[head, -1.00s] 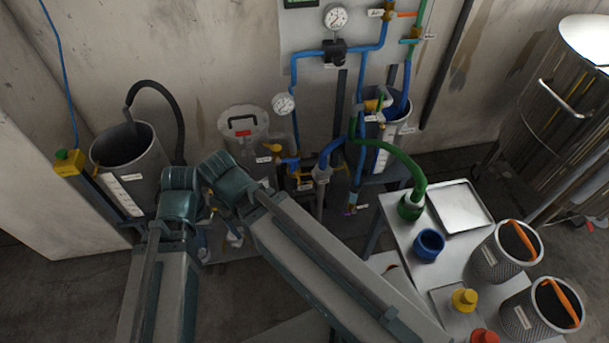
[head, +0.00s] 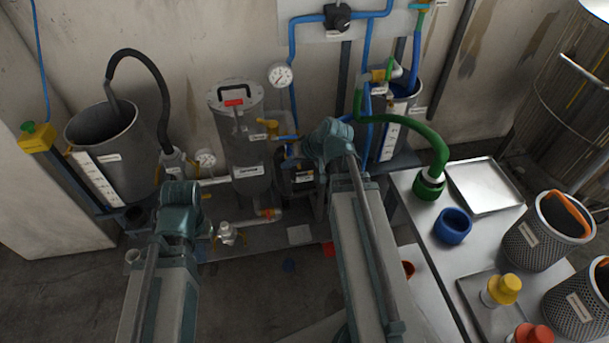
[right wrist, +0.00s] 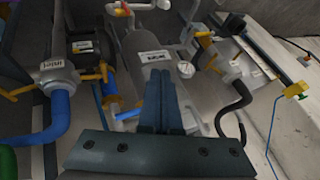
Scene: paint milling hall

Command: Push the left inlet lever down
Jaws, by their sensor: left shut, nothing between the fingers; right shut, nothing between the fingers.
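Several yellow-orange levers show, and I cannot tell by label which is the left inlet lever. One lever (head: 267,127) sits beside the metal vessel (head: 237,125). In the right wrist view, one lever (right wrist: 205,36) is by the black hose's fitting, right of the vessel (right wrist: 148,52); another (right wrist: 20,91) is on a grey fitting labelled "inlet" (right wrist: 55,74) with a blue hose. My right gripper (right wrist: 167,75) is shut and empty, pointing toward the vessel, contact unclear; my arm hides it in the head view. My left gripper (head: 178,205) is low left; its fingertips are mostly hidden.
A grey bucket (head: 105,140) with a black hose (head: 155,82) stands left. A pressure gauge (head: 280,75) and blue pipes are behind. A table (head: 420,225) at right holds a green hose end (head: 430,184), a blue ring (head: 453,226), a tray (head: 485,187) and mesh baskets (head: 548,230).

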